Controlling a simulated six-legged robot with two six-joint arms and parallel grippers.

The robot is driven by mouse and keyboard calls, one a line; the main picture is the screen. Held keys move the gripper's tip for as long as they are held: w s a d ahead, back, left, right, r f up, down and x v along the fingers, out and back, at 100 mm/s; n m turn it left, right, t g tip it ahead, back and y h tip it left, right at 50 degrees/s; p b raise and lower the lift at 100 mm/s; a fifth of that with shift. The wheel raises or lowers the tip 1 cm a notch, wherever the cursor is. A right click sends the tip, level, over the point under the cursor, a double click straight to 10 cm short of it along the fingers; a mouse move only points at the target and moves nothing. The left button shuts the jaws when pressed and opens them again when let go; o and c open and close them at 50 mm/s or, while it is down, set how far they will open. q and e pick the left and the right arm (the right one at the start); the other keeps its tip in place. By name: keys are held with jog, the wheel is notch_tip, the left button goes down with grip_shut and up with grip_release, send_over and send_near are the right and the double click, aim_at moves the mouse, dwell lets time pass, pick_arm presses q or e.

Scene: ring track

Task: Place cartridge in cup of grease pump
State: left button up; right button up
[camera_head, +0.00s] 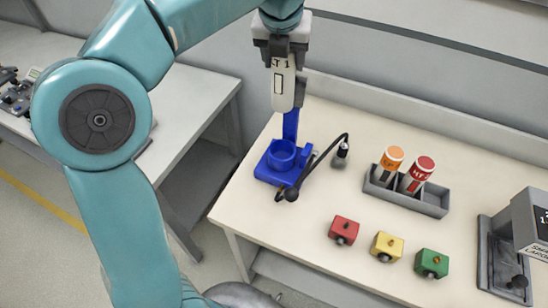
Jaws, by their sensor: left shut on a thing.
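A white cartridge (284,88) with dark lettering hangs roughly upright in my left gripper (280,50). The gripper is shut around its upper part. The blue grease pump (268,172) stands on the table at its left part, with an open round cup (282,153) on its base and a blue post behind. I cannot tell the exact height or alignment. My right gripper is not in view.
A black hose (322,158) curves from the pump to a nozzle. A grey rack (428,202) holds an orange and a red cartridge. Red, yellow and green blocks (387,246) stand along the front. A grey device (530,225) stands at the right edge.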

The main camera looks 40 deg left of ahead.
aim_at(283, 110)
pick_arm(q)
jog(key=f+b, duration=0.1)
jog(key=f, duration=0.4)
jog(key=f+b, duration=0.1)
jog(key=f, duration=0.3)
jog(key=f+b, duration=0.2)
jog(key=f, duration=0.3)
jog(key=shift+s+d+f, duration=0.2)
jog(key=shift+d+f, duration=0.15)
jog(key=shift+d, duration=0.05)
jog(key=shift+f, duration=2.3)
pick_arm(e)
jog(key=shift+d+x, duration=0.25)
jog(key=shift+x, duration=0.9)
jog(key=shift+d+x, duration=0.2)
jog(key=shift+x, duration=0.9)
pick_arm(q)
jog(key=shift+a, duration=0.1)
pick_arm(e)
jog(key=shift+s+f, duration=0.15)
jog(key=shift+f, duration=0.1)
pick_arm(q)
jog(key=shift+f+b, duration=0.15)
jog(key=shift+b, duration=0.2)
jog(key=o, duration=1.4)
